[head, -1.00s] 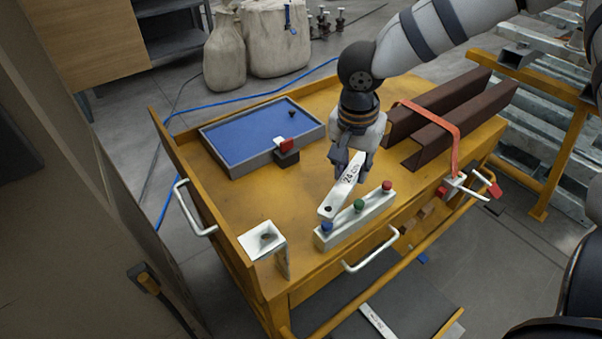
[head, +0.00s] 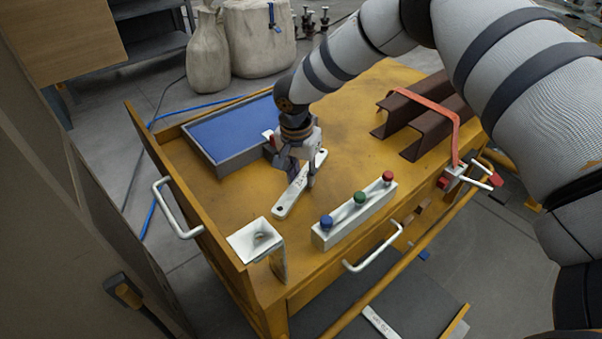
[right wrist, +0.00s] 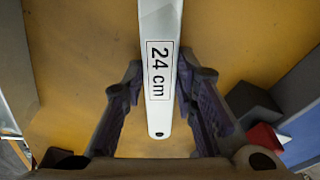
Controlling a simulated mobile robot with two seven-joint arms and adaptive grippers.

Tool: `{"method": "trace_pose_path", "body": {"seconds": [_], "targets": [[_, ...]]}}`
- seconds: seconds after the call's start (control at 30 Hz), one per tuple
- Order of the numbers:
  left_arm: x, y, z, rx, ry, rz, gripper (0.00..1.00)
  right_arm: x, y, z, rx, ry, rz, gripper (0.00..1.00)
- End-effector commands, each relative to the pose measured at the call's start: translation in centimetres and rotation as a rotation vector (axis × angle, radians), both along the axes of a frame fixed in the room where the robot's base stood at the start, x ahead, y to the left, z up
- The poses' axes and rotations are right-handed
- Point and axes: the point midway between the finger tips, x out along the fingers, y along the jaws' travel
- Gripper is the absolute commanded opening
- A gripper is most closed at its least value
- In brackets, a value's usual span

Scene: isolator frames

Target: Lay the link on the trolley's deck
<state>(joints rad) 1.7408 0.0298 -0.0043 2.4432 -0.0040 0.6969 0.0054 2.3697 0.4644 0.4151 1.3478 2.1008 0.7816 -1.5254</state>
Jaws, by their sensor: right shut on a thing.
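The link is a white flat bar with a hole at its end (head: 281,209); in the right wrist view the link (right wrist: 160,115) carries a "24 cm" label. My right gripper (head: 299,178) is shut on its middle, with one finger on each side. The link is low over the trolley's yellow deck (head: 350,115), between the blue tray and the button box. I cannot tell whether it touches the deck. My left gripper is not in view.
The blue-floored grey tray (head: 218,140) is behind the link. A white box with blue, green and red buttons (head: 350,218) and a white bracket (head: 255,240) are in front. Brown channels (head: 425,130) under an orange strap lie right. The deck's middle is bare.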

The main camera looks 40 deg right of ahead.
Motion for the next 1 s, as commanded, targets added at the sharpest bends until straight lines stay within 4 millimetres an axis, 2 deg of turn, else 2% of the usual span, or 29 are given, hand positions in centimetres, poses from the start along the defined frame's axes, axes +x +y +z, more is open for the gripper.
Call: {"method": "trace_pose_path", "body": {"seconds": [0.3,0.33,0.4,0.43,0.67,0.77,0.87,1.0], "targets": [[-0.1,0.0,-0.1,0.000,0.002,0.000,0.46,0.2,0.0,-0.1,0.001,-0.005,0.000,0.00],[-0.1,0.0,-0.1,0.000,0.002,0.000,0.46,0.1,0.0,-0.2,0.001,-0.003,-0.001,0.28],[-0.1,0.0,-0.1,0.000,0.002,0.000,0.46,0.1,0.0,-0.1,0.001,-0.003,-0.001,0.44],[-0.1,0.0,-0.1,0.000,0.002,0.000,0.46,0.1,0.0,-0.1,0.001,-0.003,-0.001,0.46],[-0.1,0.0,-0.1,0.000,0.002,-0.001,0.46,0.1,0.0,-0.1,0.001,-0.003,-0.001,0.46],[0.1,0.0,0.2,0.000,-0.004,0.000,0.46,0.1,0.0,0.6,0.000,-0.006,0.000,0.46],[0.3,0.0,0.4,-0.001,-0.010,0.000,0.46,0.1,0.4,2.7,0.003,-0.009,-0.001,0.46],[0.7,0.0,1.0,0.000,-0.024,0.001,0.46,-0.2,0.8,6.8,0.002,-0.010,0.000,0.46]]}}
